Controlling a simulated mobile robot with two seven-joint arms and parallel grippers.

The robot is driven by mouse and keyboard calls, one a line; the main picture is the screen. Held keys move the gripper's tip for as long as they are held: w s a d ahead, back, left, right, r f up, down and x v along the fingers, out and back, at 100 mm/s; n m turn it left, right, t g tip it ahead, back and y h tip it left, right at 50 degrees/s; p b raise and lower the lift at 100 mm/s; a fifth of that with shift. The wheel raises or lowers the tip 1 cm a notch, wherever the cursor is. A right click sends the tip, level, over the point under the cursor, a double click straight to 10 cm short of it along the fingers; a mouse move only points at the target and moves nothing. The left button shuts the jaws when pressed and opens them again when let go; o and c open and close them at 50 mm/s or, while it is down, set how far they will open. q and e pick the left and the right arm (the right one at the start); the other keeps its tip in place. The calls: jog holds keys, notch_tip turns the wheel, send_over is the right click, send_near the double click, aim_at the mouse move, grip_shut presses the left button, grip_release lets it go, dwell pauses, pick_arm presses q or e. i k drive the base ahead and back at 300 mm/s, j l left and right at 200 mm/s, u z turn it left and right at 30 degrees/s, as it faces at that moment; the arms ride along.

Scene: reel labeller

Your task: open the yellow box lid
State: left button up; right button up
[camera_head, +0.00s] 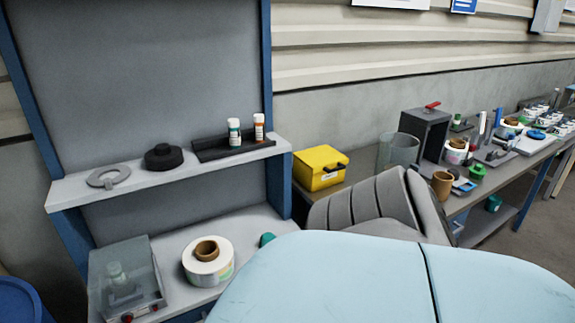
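The yellow box (319,168) stands on the dark bench to the right of the shelf unit. Its lid looks shut. A dark handle or latch shows on its right-hand side. No gripper is in view, so I cannot tell where either one is relative to the box.
A clear container (398,150) and a dark case (426,129) stand right of the box. The shelf (215,166) is left. A light blue rounded surface (340,282) fills the front.

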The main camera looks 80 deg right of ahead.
aim_at(319, 159)
jog(key=z, duration=2.75)
jog(key=i+l+u, duration=0.3)
jog(key=i, duration=0.15)
